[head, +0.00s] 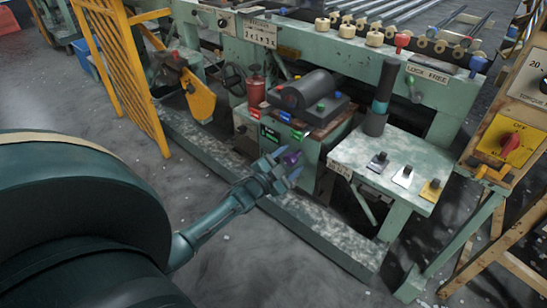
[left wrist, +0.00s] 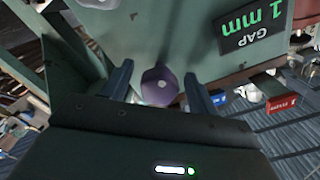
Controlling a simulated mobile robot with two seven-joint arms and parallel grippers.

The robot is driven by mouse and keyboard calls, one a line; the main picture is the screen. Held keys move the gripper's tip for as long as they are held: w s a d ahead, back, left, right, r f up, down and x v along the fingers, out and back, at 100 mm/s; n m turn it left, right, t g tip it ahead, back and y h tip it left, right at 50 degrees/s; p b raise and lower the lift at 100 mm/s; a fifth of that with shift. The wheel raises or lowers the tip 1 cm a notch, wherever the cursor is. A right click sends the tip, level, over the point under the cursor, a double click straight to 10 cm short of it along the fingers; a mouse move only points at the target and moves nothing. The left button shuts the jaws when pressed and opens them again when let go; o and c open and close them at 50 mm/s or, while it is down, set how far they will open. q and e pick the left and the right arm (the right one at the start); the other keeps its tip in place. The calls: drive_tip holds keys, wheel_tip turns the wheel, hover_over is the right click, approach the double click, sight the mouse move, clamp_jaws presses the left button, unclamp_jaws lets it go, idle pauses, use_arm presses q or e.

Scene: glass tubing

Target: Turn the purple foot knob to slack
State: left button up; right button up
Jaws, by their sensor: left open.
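The purple foot knob (head: 291,158) sits low on the front of the green machine, below the black motor box. In the left wrist view the purple knob (left wrist: 159,86) shows as a faceted knob with a pale centre dot. My left gripper (head: 284,173) is open, with one finger on each side of the knob. In the left wrist view the fingers of my left gripper (left wrist: 158,85) stand apart from the knob, with a gap on both sides. Part of the knob is hidden behind the gripper's body. My right gripper is not in view.
A "GAP 1 mm" label (left wrist: 252,22) is on the panel beside the knob. A green side table (head: 375,160) with several small switches stands to the right. A yellow guard (head: 120,65) is at the left. The grey floor (head: 330,270) in front is mostly clear.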

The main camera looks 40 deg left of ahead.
use_arm(q)
drive_tip(key=s+p, duration=0.2)
drive_tip(key=s, duration=0.9)
drive_tip(key=shift+s+a, duration=0.15)
drive_tip(key=shift+a, duration=0.3)
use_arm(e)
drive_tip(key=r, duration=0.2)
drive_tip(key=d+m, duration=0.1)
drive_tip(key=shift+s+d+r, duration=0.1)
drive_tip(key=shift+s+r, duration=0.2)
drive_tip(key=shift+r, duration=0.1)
use_arm(q)
drive_tip(key=shift+d, duration=0.1)
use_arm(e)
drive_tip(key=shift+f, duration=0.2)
